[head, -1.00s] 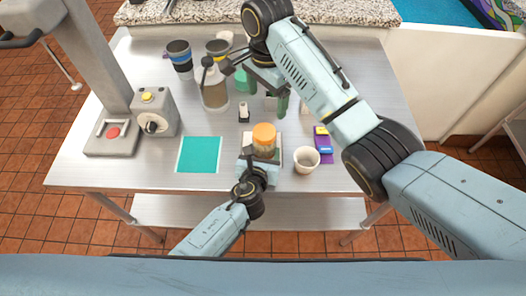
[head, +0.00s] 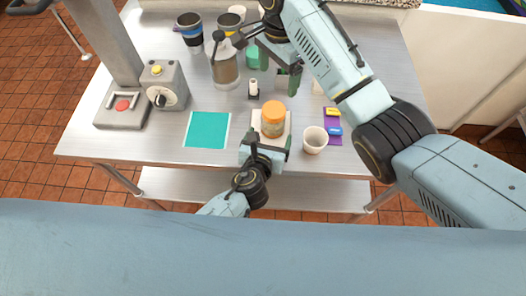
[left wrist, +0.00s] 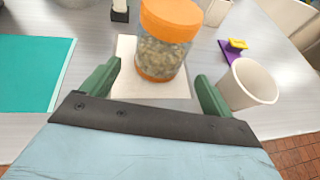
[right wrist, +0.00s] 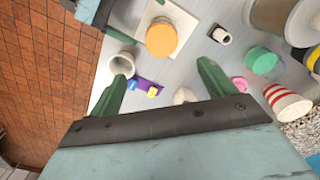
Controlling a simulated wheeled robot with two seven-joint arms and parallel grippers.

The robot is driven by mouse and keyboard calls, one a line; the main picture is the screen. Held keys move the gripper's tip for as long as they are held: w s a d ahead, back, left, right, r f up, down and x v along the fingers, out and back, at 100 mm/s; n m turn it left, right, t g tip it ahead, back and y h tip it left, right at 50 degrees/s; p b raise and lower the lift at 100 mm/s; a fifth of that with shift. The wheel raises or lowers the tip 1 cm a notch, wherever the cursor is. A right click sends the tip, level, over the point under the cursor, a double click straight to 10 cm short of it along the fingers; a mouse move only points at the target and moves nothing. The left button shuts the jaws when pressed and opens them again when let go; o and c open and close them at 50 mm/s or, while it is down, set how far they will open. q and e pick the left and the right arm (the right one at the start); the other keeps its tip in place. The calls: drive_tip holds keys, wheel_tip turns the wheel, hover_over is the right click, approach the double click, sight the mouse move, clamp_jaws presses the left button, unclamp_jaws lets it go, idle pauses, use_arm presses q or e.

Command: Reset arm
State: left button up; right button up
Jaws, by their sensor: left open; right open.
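My left gripper (head: 264,146) is open at the front edge of the steel table. In the left wrist view its green fingers (left wrist: 155,85) stand apart, with an orange-lidded jar (left wrist: 165,45) just beyond them and nothing held. The jar (head: 273,118) stands upright on a white square mat (head: 257,132). My right gripper (head: 268,62) is open above the back middle of the table. In the right wrist view its green fingers (right wrist: 163,85) are wide apart and empty, with the jar's orange lid (right wrist: 161,38) beyond them.
A white cup (head: 314,140) stands right of the jar, beside a purple block (head: 332,126). A teal sheet (head: 206,130) lies to the left. A grey knob box (head: 163,86) and red-button box (head: 122,108) stand farther left. A glass dispenser (head: 224,66) and dark cups (head: 189,32) are at the back.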

use_arm(q)
drive_tip(key=v, duration=0.8)
drive_tip(key=shift+s, duration=0.1)
